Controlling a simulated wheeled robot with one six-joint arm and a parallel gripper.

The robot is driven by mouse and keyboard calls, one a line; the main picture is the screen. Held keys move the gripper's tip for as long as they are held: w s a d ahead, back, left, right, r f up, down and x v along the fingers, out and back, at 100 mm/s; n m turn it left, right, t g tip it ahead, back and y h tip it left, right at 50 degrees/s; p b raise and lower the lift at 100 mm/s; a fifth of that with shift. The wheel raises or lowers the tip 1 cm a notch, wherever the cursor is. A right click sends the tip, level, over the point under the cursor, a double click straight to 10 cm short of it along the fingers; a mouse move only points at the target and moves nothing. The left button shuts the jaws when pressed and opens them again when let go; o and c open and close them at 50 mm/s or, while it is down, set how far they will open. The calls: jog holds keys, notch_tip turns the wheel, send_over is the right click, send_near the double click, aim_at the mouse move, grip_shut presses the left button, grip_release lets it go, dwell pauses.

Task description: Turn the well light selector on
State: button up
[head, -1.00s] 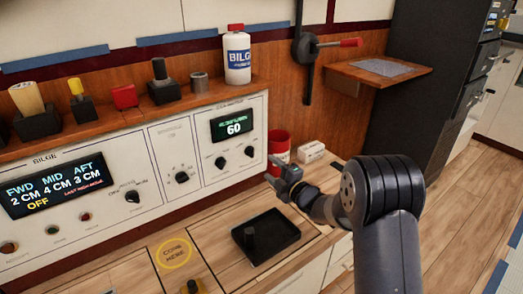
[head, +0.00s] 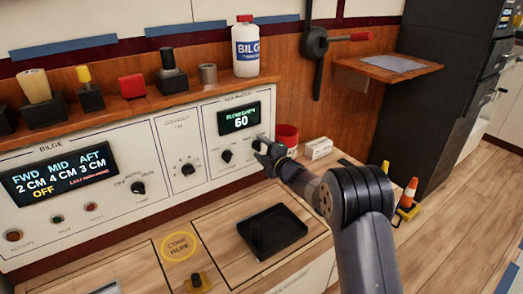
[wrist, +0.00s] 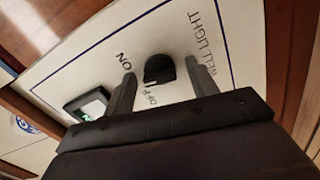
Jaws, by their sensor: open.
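The well light selector (wrist: 160,68) is a black knob on a white panel, labelled WELL LIGHT, with ON and OFF printed beside it. Its near edge lies by the OFF label; I cannot clearly tell where its pointer aims. My gripper (wrist: 160,75) is open, with one finger on each side of the knob and visible gaps to it. In the head view my gripper (head: 268,150) is at the right end of the panel, partly covering the selector (head: 257,143).
Another knob (head: 226,156) sits just left, below a display reading 60 (head: 240,119). A red mug (head: 287,136) and a white box (head: 318,148) stand close behind my gripper. A black tray (head: 272,233) lies on the counter. A wooden shelf with a BILGE bottle (head: 246,50) is above.

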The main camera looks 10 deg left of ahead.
jog(key=shift+c, duration=0.5)
jog(key=c, duration=0.9)
jog(key=shift+o, duration=0.2)
jog(key=shift+r+m+p, duration=0.1)
jog(key=shift+m+p, duration=0.65)
jog(key=shift+m, duration=0.25)
jog(key=shift+m+p, duration=0.95)
jog(key=shift+m, duration=1.05)
jog(key=o, duration=1)
jog(key=shift+c, duration=0.2)
